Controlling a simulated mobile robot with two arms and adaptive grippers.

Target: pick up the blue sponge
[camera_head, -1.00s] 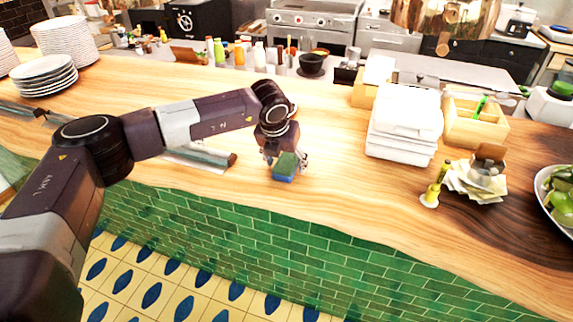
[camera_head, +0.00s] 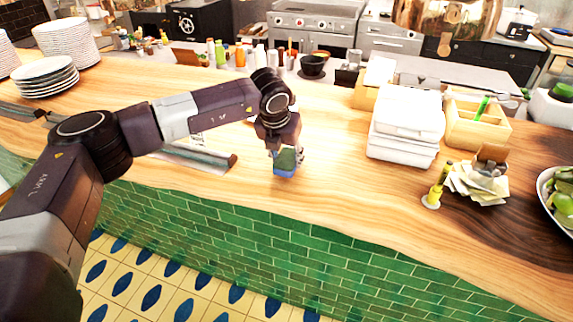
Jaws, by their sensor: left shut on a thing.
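The blue sponge (camera_head: 285,172), blue below with a green top face, is at the front edge of the wooden counter (camera_head: 330,187). My left gripper (camera_head: 287,157) reaches down from above and is shut on the sponge, its fingers at the sides of it. Part of the sponge is hidden by the gripper. I cannot tell whether the sponge still touches the counter. My right gripper is not in view.
White stacked boxes (camera_head: 405,128) stand to the right of the gripper, beside a wooden caddy (camera_head: 478,130). A yellow bottle (camera_head: 436,190) and napkins (camera_head: 476,183) stand further right. A dark rail (camera_head: 190,153) lies to the left. Counter around the sponge is clear.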

